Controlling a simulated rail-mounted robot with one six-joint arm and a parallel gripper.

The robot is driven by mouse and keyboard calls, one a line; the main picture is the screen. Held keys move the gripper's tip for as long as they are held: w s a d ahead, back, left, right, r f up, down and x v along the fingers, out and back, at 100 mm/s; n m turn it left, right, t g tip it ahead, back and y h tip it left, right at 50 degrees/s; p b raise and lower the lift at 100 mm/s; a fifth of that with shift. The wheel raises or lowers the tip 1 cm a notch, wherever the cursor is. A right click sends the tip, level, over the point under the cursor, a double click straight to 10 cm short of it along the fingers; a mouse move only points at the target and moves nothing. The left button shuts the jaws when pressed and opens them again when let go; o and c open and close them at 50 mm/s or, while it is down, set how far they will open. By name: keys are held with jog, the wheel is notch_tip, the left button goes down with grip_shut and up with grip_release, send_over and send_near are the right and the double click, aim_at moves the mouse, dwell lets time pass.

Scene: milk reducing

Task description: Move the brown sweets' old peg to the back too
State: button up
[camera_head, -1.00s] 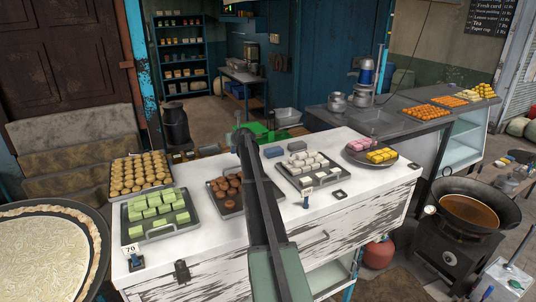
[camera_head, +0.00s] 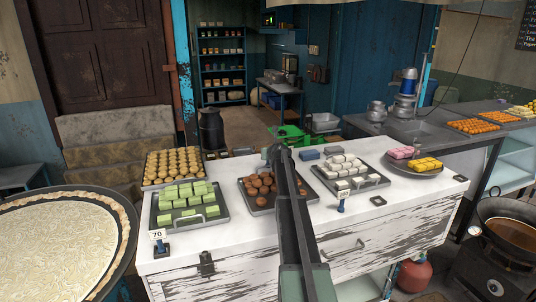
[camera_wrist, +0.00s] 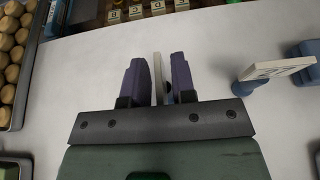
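My gripper (camera_wrist: 160,75) is over the back of the white counter in the wrist view. In the head view its end (camera_head: 276,152) shows behind the brown sweets' tray (camera_head: 259,207). Its two purple fingers stand close on either side of a price peg, whose thin white card (camera_wrist: 158,72) shows edge-on. The fingers appear shut on this peg; its foot is hidden. A second peg with a blue base and white card (camera_wrist: 283,68) stands right of the gripper. The brown sweets (camera_head: 262,183) sit on a dark tray, partly covered by my arm.
The green sweets' tray (camera_head: 160,222) and golden ball sweets (camera_head: 172,163) are left; white sweets (camera_head: 347,164) are right. Front pegs stand by the green (camera_head: 158,237) and white sweets (camera_head: 341,205). A blue block (camera_wrist: 307,50) lies beyond the second peg. Small wooden tags (camera_wrist: 136,12) line the top.

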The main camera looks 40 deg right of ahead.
jog(key=shift+o, duration=0.4)
jog(key=shift+r, duration=0.15)
jog(key=shift+s+r+p, duration=0.15)
jog(key=shift+s+p, duration=0.1)
jog(key=shift+p, duration=0.05)
jog(key=p+v, duration=0.4)
jog(key=v, duration=0.7)
jog(key=shift+s+a+r, duration=0.1)
jog(key=shift+s+a, duration=0.1)
jog(key=shift+s, duration=0.05)
